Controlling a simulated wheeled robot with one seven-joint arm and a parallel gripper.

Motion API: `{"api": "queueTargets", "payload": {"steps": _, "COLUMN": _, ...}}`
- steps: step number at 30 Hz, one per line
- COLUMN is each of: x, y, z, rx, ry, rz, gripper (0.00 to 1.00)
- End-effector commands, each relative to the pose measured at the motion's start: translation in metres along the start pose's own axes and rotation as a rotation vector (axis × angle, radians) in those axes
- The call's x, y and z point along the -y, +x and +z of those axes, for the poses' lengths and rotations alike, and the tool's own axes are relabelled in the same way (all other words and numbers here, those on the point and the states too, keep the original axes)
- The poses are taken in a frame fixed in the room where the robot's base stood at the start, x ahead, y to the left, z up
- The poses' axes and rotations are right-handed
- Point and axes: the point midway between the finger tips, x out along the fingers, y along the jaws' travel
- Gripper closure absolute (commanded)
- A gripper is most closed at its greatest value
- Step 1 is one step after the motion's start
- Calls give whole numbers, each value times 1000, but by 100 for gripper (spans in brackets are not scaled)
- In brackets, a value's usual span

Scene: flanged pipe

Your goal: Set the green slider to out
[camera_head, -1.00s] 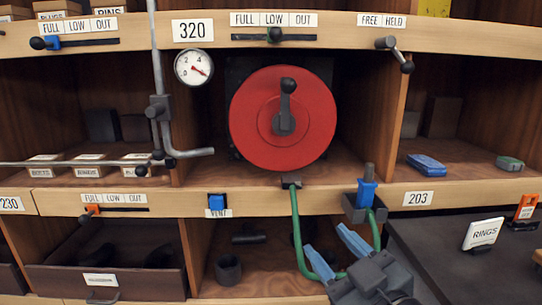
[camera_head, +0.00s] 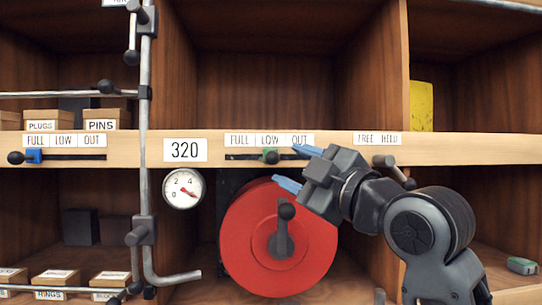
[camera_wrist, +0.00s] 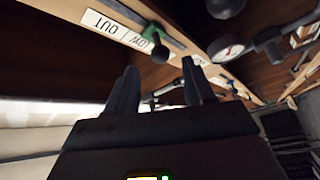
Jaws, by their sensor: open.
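The green slider (camera_head: 270,157) sits in a dark slot under the labels FULL, LOW and OUT on the upper shelf edge. It stands below LOW, in the middle of the slot. In the wrist view the green slider (camera_wrist: 150,32) with its dark round knob shows ahead, above the fingers. My gripper (camera_head: 290,167) is open and empty, with blue fingers, just right of the slider and in front of the shelf edge. The fingers point left, one near the slot's right end and one lower, over the top of the red wheel. They appear apart from the knob.
A red wheel (camera_head: 250,245) with a dark crank is below. A gauge (camera_head: 182,188) and a grey pipe (camera_head: 145,170) stand left. A blue slider (camera_head: 34,156) has its own slot further left. A FREE/HELD lever (camera_head: 394,170) is close behind my arm.

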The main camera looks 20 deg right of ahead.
Motion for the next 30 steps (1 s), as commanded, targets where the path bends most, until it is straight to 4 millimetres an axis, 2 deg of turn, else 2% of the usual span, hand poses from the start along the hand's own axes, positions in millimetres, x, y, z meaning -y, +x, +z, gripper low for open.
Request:
{"api": "queueTargets", "payload": {"steps": 6, "x": -1, "y": 35, "z": -2, "rx": 0, "ry": 2, "rz": -2, "gripper": 47}}
{"api": "queueTargets", "payload": {"steps": 13, "x": -1, "y": 62, "z": 0, "rx": 1, "ry": 2, "rz": -1, "gripper": 47}}
{"api": "queueTargets", "payload": {"steps": 25, "x": 1, "y": 69, "z": 0, "rx": 0, "ry": 2, "rz": 1, "gripper": 48}}
{"api": "queueTargets", "payload": {"steps": 30, "x": 1, "y": 69, "z": 0, "rx": 0, "ry": 2, "rz": 1, "gripper": 64}}
